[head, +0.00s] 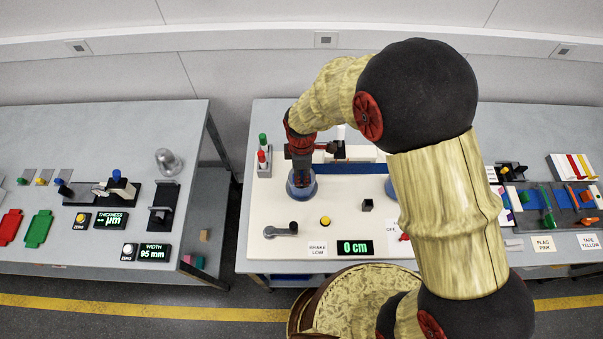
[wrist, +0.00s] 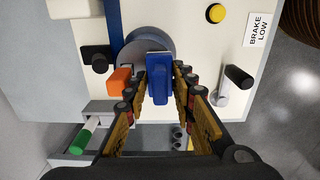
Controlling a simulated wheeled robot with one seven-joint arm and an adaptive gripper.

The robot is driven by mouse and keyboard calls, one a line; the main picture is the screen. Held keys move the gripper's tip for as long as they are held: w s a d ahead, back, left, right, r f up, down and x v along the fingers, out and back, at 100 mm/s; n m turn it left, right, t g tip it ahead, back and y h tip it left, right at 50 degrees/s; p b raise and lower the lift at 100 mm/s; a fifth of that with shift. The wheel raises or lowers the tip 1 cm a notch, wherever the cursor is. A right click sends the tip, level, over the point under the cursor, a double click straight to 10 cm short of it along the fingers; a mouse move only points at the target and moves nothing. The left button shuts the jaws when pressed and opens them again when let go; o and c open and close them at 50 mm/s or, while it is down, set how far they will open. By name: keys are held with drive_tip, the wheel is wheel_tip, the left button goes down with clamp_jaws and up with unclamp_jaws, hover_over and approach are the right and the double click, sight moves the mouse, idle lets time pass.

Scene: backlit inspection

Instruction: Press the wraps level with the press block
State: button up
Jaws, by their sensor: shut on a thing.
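My gripper (wrist: 160,88) is shut on a blue block (wrist: 158,68), which I take to be the press block; in the head view my gripper (head: 301,172) hides it. The block is over a grey-blue round reel (wrist: 146,46), which shows in the head view (head: 301,192) below my gripper. I cannot tell whether the block touches the reel. A blue strip (wrist: 113,22) runs from the reel side and shows in the head view (head: 347,168). The wraps on the reel are mostly hidden, and their level cannot be told.
An orange block (wrist: 119,80) and a black knob (wrist: 95,59) stand beside the reel. A grey lever (head: 281,230), a yellow button (head: 325,221) and a "0 cm" display (head: 355,247) are nearer the front. A marker holder (head: 264,166) stands left. My arm covers the right side.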

drive_tip(key=shift+s+f+b, duration=0.1)
drive_tip(key=shift+f+b, duration=0.3)
drive_tip(key=shift+f, duration=0.2)
idle(1.6)
drive_tip(key=shift+r, duration=0.1)
drive_tip(key=shift+r+p, duration=2.2)
drive_tip(key=shift+r, duration=1.3)
